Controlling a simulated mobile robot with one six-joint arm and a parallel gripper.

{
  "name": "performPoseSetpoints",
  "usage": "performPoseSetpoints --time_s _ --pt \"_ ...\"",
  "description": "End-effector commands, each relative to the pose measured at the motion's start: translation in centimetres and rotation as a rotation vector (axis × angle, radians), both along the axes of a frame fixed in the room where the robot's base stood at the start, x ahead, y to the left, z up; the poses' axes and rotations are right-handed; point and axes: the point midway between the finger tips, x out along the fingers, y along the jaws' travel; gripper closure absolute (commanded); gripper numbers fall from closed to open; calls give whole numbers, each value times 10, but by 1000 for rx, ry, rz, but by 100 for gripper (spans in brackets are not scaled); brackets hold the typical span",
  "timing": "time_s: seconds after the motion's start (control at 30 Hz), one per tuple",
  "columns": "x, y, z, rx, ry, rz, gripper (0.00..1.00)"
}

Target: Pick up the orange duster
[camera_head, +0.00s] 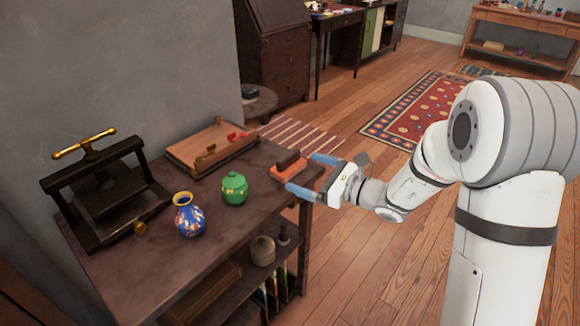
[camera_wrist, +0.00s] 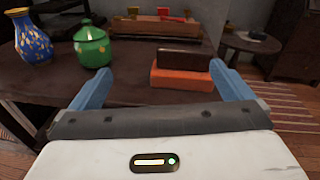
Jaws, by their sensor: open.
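The orange duster (camera_head: 287,168) lies near the right end of the dark wooden table (camera_head: 150,262). It has an orange block below and a dark brown top. In the wrist view the duster (camera_wrist: 180,78) sits ahead of the fingers, right of centre between them. My gripper (camera_head: 307,174) is at the table's right edge, its blue fingers apart, one on each side of the duster's near end in the head view. My gripper also shows in the wrist view (camera_wrist: 160,88), open with nothing between its fingertips.
A green lidded jar (camera_head: 234,189) and a blue patterned vase (camera_head: 189,216) stand left of the duster. A wooden tray with red items (camera_head: 212,148) lies behind it. A black press (camera_head: 100,190) stands at the far left. Floor is open to the right.

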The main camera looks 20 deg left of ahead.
Motion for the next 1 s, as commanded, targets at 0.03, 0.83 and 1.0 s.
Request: performPoseSetpoints --time_s 0.03,0.83,1.0 --pt "10 2 -6 31 28 -36 0" --pt "58 74 -10 101 75 -116 0" --pt "59 75 -10 100 75 -117 0"
